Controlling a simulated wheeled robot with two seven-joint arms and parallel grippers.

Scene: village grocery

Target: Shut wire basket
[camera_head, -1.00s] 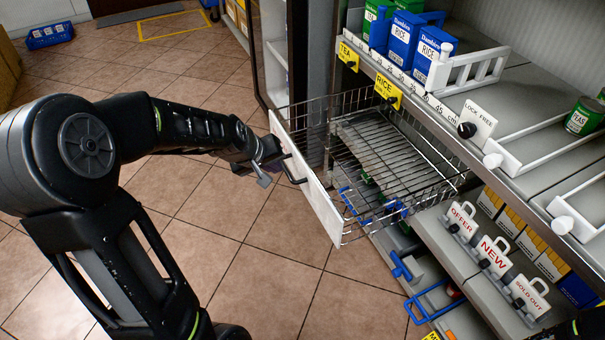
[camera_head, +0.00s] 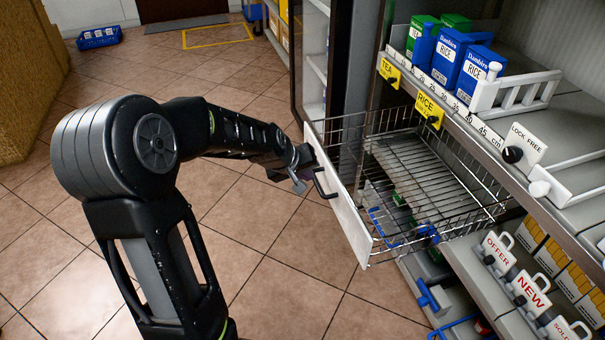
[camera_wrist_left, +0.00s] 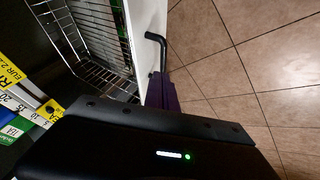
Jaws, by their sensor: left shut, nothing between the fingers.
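The wire basket (camera_head: 430,190) is pulled out of the shelf unit below the rice shelf, and its inside looks empty. Its white front panel (camera_head: 340,200) faces my left arm and carries a black bar handle (camera_head: 322,184). My left gripper (camera_head: 306,174) is shut and empty, close to the panel's outer face by the handle. In the left wrist view, the purple fingers (camera_wrist_left: 161,92) are beside the white panel (camera_wrist_left: 146,30), just below the handle (camera_wrist_left: 156,46). I cannot tell whether they touch the panel. My right gripper is out of view.
Rice boxes (camera_head: 482,72) stand on the shelf above the basket. Below it are sign holders (camera_head: 530,288) and blue-handled items (camera_head: 428,296). The tiled floor (camera_head: 290,275) in front is clear.

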